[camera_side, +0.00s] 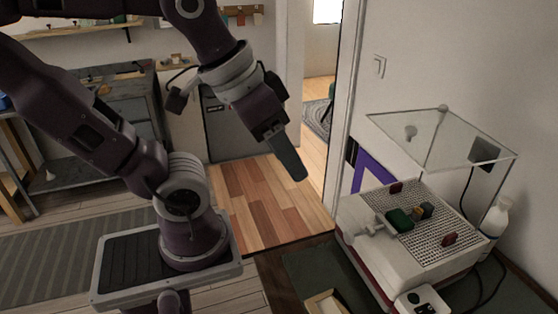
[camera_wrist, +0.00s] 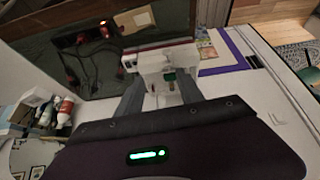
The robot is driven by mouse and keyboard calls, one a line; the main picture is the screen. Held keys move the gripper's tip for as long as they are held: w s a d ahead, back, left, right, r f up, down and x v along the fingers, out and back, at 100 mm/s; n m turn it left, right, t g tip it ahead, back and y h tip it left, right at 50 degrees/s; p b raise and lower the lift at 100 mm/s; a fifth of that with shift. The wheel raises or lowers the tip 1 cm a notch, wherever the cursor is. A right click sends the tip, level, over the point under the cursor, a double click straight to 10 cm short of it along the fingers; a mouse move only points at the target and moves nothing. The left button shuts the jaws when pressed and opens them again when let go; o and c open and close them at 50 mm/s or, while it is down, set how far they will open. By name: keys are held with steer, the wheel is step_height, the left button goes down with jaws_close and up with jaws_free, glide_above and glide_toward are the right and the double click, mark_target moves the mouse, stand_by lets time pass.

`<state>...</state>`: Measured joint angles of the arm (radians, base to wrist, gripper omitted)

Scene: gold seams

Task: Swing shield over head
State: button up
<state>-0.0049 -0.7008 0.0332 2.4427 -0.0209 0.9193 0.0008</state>
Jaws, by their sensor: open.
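A clear shield (camera_side: 445,145) with pale edges and a knob (camera_side: 410,132) shows above the right part of a white machine (camera_side: 365,245). I cannot make out the shield there.
Two dark red parts (camera_side: 396,187) (camera_side: 449,239) sit at the edges of the perforated top. A white bottle (camera_side: 495,217) and cables stand right of the machine. A small control box (camera_side: 421,302) is in front. The air between my gripper and the machine looks clear.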

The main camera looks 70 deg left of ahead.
steer(key=shift+s+d+f, duration=0.1)
steer(key=shift+s+f, duration=0.45)
steer(key=c, duration=0.7)
steer(key=w+a+r+n, duration=0.1)
steer(key=w+r, duration=0.1)
steer(key=w, duration=0.1)
steer(key=w+a+r+n, duration=0.1)
steer(key=w+r, duration=0.1)
steer(key=w, duration=0.2)
steer(key=w+a+r+n+h, duration=0.1)
steer(key=w+a+r, duration=0.1)
steer(key=w+r, duration=0.1)
steer(key=shift+w+n, duration=0.4)
steer(key=shift+w, duration=0.25)
jaws_close()
steer(key=w+a+r+n+t, duration=0.1)
steer(key=w+a+r+n, duration=0.15)
steer(key=w+a, duration=0.4)
steer(key=w+d+f, duration=0.1)
steer(key=w+f, duration=0.1)
steer(key=w+d+f, duration=0.1)
steer(key=w+f, duration=0.2)
steer(key=w+d+f, duration=0.2)
steer(key=f, duration=0.1)
steer(key=shift+w+f, duration=0.1)
steer(key=shift+w, duration=0.15)
steer(key=shift+w+d, duration=0.3)
steer(key=shift+d, duration=0.05)
